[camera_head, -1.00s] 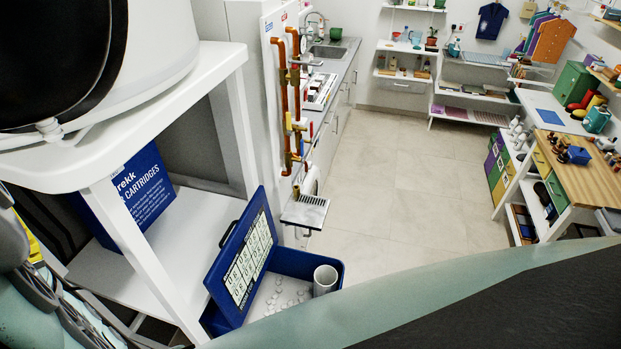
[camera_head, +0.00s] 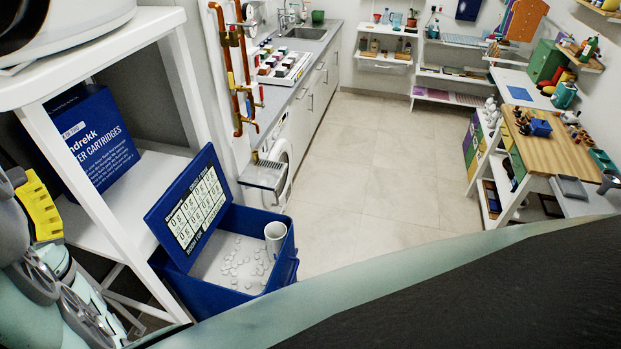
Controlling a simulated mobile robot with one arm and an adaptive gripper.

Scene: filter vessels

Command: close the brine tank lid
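The brine tank (camera_head: 215,303) is a blue open box on the floor at the lower middle of the head view. Its blue lid (camera_head: 193,207) stands raised and tilted up along the tank's left side, with a white label of panels facing right. Inside the tank are white tablets (camera_head: 236,265) on a pale surface and a white upright cylinder (camera_head: 275,238) near the right back corner.
A white shelf unit (camera_head: 160,48) with a blue cartridge box (camera_head: 96,143) stands close on the left of the tank. Copper pipes (camera_head: 235,75) and a small grey shelf (camera_head: 263,174) are behind it. The tiled floor (camera_head: 365,190) to the right is clear.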

